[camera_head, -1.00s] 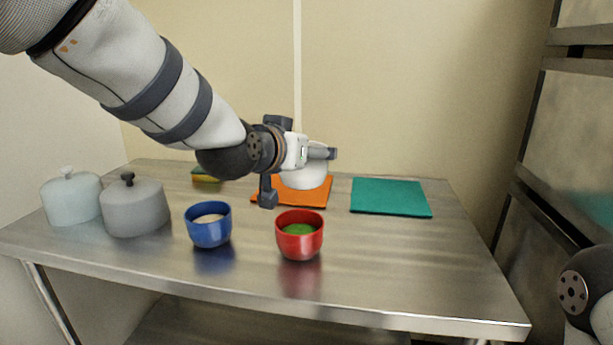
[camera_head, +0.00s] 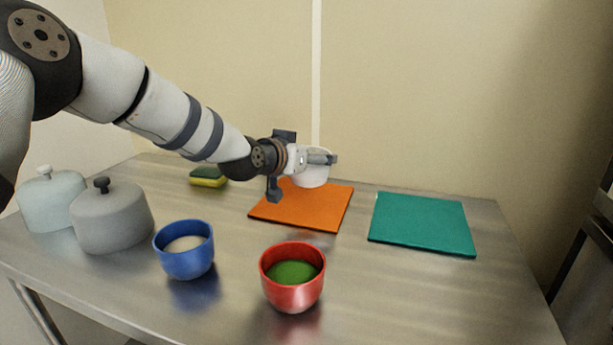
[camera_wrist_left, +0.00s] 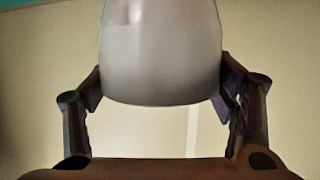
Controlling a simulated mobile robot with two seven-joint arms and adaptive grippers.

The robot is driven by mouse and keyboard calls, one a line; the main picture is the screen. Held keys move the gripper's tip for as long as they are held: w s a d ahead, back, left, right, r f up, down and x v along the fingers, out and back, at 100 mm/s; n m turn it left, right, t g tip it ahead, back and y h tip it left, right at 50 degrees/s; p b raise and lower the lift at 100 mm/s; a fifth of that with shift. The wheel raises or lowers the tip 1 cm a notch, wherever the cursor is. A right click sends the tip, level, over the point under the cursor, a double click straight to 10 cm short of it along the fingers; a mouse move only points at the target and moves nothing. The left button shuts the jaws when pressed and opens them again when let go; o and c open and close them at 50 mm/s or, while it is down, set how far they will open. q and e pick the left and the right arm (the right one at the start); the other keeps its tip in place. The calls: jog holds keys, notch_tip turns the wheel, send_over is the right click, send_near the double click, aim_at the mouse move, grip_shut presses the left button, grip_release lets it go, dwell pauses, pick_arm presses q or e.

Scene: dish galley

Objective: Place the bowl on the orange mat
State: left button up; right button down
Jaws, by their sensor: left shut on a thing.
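A white bowl (camera_head: 313,176) is held by my left gripper (camera_head: 323,158) over the back part of the orange mat (camera_head: 305,207). The left wrist view shows the bowl (camera_wrist_left: 160,60) as a smooth pale shape between the two fingers of the left gripper (camera_wrist_left: 160,95). Bare orange mat shows in front of the bowl; whether the bowl's base touches the mat or is just above it, I cannot tell. The gripper partly hides the bowl in the head view. My right gripper is not in view.
A teal mat (camera_head: 422,224) lies to the right. A red bowl (camera_head: 293,292) with green contents and a blue bowl (camera_head: 184,262) with pale contents stand in front. Two lidded pots (camera_head: 112,220) (camera_head: 50,204) stand at left. A sponge (camera_head: 208,177) lies behind them on the metal table (camera_head: 390,300).

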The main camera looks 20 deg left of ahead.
pick_arm(q)
jog(key=shift+w+a+f, duration=0.45)
jog(key=shift+w+f, duration=0.15)
jog(key=shift+f, duration=0.25)
jog(key=shift+w+a+f, duration=0.1)
jog(key=shift+a+f, duration=0.05)
jog(key=shift+f, duration=0.65)
jog(key=shift+w+a+f, duration=0.1)
jog(key=shift+f, duration=0.7)
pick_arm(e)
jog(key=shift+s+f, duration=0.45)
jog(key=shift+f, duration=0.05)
pick_arm(q)
jog(key=shift+b, duration=0.3)
jog(key=shift+f, duration=0.25)
jog(key=o, duration=1.5)
jog(key=shift+f, duration=0.1)
jog(key=shift+s, duration=0.1)
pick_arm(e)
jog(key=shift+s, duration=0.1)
